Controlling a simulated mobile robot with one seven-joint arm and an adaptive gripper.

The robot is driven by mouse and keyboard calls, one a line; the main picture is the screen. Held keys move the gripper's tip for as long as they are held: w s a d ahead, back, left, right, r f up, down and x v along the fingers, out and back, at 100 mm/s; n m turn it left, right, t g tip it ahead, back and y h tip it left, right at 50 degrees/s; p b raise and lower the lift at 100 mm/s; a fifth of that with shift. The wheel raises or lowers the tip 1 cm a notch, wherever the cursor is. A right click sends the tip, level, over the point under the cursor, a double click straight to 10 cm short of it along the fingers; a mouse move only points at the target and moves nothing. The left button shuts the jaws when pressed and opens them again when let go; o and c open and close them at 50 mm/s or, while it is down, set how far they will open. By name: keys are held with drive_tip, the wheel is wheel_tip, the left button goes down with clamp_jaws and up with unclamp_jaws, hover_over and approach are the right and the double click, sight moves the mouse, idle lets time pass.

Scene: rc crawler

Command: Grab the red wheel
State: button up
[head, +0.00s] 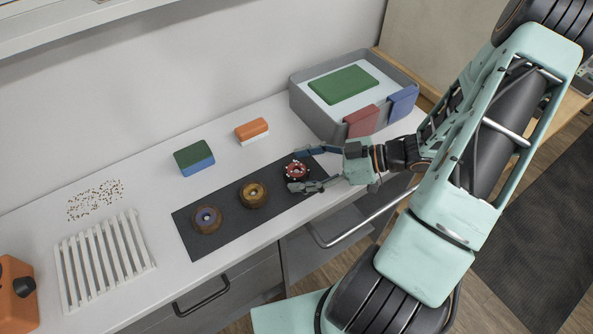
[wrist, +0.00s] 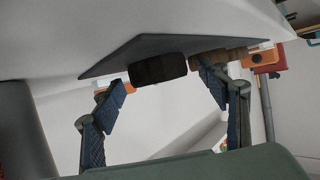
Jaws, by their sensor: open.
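The red wheel (head: 297,170), with a red hub and a dark tyre, lies flat at the right end of a dark mat (head: 232,225). My gripper (head: 294,170) is open, with one finger on the far side of the wheel and one on the near side. In the wrist view the wheel's dark tyre (wrist: 158,69) shows between the two spread blue-padded fingers (wrist: 165,90). Gaps show on both sides there, so the fingers look apart from it. The red hub is hidden in that view.
A grey bin (head: 310,108) with coloured blocks stands behind my gripper. Green-blue (head: 194,158) and orange-white (head: 252,131) blocks and a white rack (head: 103,260) are on the counter.

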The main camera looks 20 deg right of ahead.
drive_tip(key=shift+w+a+f, duration=0.25)
drive_tip(key=shift+a, duration=0.4)
drive_tip(key=c, duration=1.3)
drive_tip(key=shift+r, duration=0.1)
